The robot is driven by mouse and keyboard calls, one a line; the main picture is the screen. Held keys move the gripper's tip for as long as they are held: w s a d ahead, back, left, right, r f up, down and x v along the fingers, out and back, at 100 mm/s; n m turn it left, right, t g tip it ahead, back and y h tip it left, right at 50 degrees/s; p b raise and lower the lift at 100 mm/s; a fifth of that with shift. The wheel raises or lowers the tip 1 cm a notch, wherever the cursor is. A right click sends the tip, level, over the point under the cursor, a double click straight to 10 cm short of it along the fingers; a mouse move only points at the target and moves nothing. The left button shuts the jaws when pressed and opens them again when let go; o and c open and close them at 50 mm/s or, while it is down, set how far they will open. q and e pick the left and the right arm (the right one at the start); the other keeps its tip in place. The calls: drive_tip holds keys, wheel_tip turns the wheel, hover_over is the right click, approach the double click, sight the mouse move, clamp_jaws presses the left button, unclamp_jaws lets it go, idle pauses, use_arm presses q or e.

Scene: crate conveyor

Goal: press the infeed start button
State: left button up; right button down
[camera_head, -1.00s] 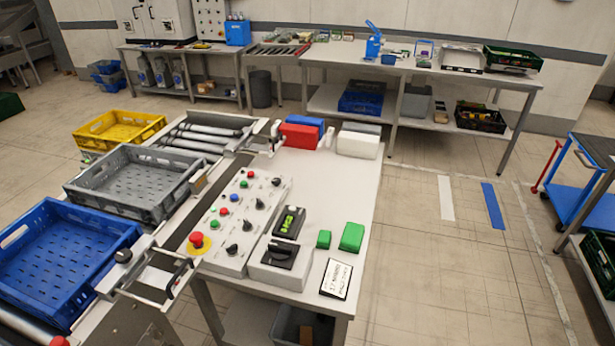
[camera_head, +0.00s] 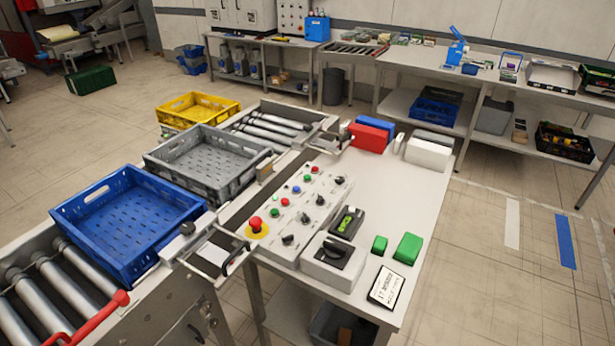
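A pale sloped control panel (camera_head: 300,222) stands on the table beside the conveyor. It carries a red mushroom button on a yellow base (camera_head: 257,226) at its near left corner. The labels are too small to read, so I cannot tell which button is the infeed start. Neither of my grippers is in view.
Red and white blocks are behind.

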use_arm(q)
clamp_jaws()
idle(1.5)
